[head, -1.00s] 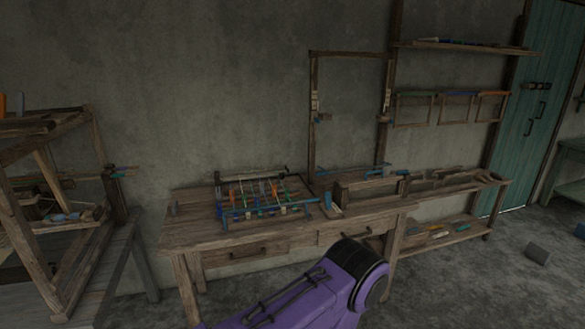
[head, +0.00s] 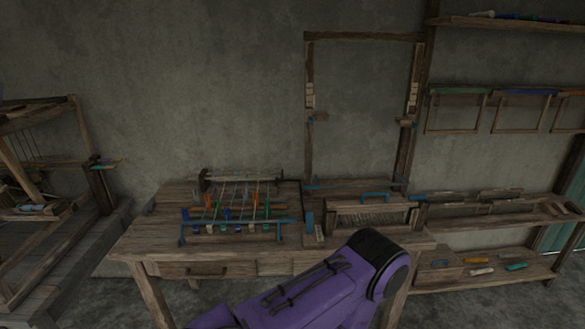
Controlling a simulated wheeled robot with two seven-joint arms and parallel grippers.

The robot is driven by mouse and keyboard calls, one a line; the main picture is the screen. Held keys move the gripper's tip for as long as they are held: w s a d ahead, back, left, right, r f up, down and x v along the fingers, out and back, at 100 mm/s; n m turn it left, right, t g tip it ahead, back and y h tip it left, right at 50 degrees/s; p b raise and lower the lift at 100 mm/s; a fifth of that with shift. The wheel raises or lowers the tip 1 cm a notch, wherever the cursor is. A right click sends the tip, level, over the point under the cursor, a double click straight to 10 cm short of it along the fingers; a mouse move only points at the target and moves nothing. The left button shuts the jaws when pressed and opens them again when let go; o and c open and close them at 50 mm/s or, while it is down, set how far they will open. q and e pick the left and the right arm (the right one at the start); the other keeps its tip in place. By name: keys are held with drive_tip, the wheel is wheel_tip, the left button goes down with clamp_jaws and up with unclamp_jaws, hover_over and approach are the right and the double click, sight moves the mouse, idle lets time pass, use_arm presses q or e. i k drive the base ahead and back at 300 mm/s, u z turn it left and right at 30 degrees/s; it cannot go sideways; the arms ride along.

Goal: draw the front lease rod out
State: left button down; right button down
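A small wooden frame strung with coloured threads (head: 235,205) stands on the wooden table (head: 150,235). A blue bar (head: 240,224) runs along its near side and a dark bar (head: 240,180) along its far side. Thin cross pieces lie among the threads, but I cannot tell which is the front lease rod. At the left edge stands a larger wooden loom (head: 75,130), partly cut off, with blue-tipped pieces (head: 103,163) sticking out of its right side. Neither gripper shows; only a purple link of my arm crosses the bottom middle.
A slatted wooden box (head: 372,213) with a blue handle stands on the table's right. A tall wooden frame (head: 309,130) rises behind it. A low shelf bench (head: 490,214) with tools adjoins at right. Grey floor lies between loom and table.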

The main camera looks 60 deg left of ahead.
sight(260, 177)
drive_tip(key=u, duration=0.35)
drive_tip(key=i, duration=0.95)
drive_tip(key=u, duration=1.55)
drive_tip(key=i, duration=0.8)
drive_tip(key=u, duration=0.9)
